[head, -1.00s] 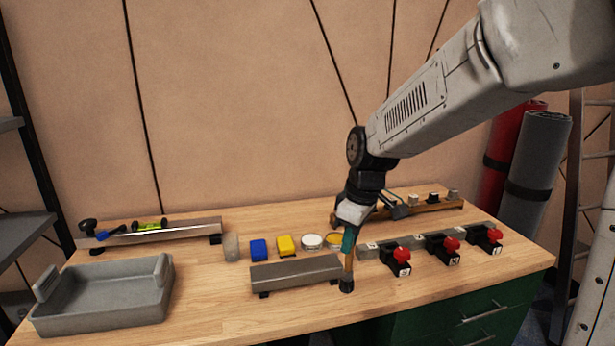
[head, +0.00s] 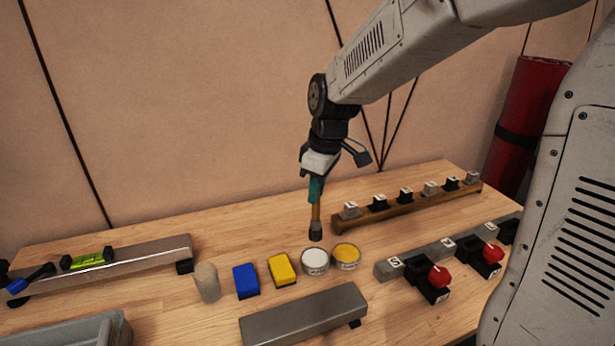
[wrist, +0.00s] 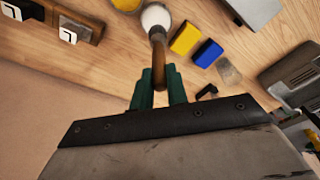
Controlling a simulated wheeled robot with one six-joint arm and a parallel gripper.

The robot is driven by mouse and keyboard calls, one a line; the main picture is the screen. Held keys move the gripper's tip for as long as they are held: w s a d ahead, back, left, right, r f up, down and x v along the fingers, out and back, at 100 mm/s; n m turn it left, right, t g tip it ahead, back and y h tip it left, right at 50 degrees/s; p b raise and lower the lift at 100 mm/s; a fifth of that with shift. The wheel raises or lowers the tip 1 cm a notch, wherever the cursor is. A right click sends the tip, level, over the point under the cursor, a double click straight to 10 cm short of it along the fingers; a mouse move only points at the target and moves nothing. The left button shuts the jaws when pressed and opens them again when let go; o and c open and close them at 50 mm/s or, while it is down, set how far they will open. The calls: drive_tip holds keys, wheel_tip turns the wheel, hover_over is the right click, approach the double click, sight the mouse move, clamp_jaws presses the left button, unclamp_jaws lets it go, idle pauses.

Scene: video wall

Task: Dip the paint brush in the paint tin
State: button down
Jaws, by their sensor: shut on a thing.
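My gripper (head: 316,188) is shut on the handle of a paint brush (head: 315,220). The brush hangs upright with its dark head down. In the head view the head is just above the white-topped tin (head: 315,261). A tin with yellow contents (head: 346,256) stands right beside it. In the wrist view the brush (wrist: 158,60) runs from the green fingers (wrist: 157,90) towards the white tin (wrist: 155,17), and its tip overlaps that tin's edge. Whether the tip touches the white contents is unclear. The yellow tin (wrist: 126,4) is partly cut off there.
Yellow (head: 282,270) and blue (head: 246,281) blocks and a grey cylinder (head: 207,282) stand left of the tins. A grey bar (head: 303,316) lies in front. A wooden rail (head: 410,207) with small blocks is behind right. Red-knobbed clamps (head: 437,277) stand at right.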

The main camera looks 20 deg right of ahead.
sight(315, 219)
drive_tip(key=shift+w+f, duration=0.1)
drive_tip(key=shift+f, duration=3.3)
drive_tip(key=shift+r, duration=3.55)
